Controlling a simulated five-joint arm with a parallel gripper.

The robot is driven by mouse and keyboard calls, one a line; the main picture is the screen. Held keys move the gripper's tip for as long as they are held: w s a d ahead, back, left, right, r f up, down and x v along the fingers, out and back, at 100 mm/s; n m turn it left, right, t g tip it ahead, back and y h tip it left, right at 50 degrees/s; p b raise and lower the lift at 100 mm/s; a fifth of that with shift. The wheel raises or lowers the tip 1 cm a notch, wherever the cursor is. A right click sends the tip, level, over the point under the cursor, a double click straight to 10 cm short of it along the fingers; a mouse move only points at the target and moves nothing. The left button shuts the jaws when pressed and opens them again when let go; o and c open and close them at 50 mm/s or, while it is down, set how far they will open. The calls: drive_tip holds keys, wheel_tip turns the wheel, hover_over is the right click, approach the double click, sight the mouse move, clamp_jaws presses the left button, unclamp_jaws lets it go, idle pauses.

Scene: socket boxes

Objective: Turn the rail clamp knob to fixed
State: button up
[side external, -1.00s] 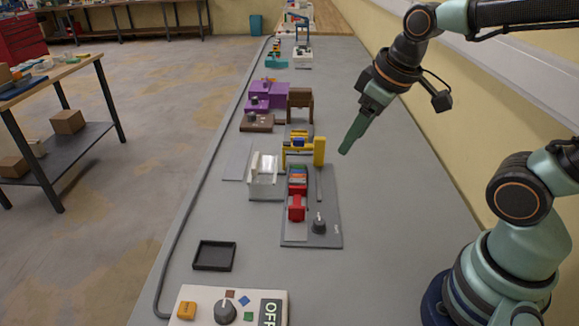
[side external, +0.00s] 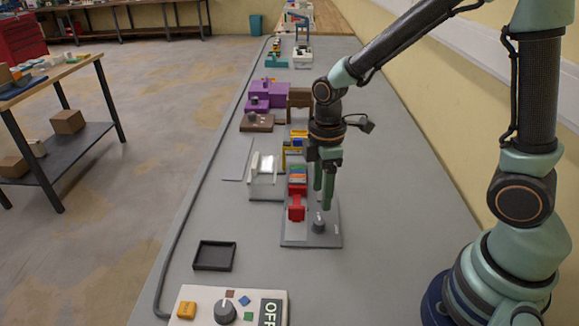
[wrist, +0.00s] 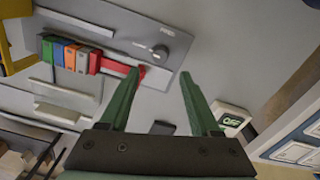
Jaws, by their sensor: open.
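The rail clamp knob (side external: 319,226) is a dark grey dial on the front right of a grey base plate (side external: 297,239). It also shows in the wrist view (wrist: 160,52), with small lettering beside it that I cannot read. My gripper (side external: 322,201) points down just above and behind the knob, with green fingers apart. In the wrist view my gripper (wrist: 158,82) is open and empty, and the knob lies beyond the fingertips, not between them. A red block (side external: 297,208) and several coloured blocks (wrist: 70,54) sit in a row on the plate beside the knob.
A black tray (side external: 214,256) and a control panel with an OFF display (side external: 252,305) lie in front. Yellow parts (side external: 287,154) stand behind the blocks. The bench right of the plate is clear.

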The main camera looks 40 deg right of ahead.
sight(319, 221)
wheel_tip(319, 221, down, 9)
drive_tip(key=shift+r, duration=0.1)
idle(0.3)
clamp_jaws()
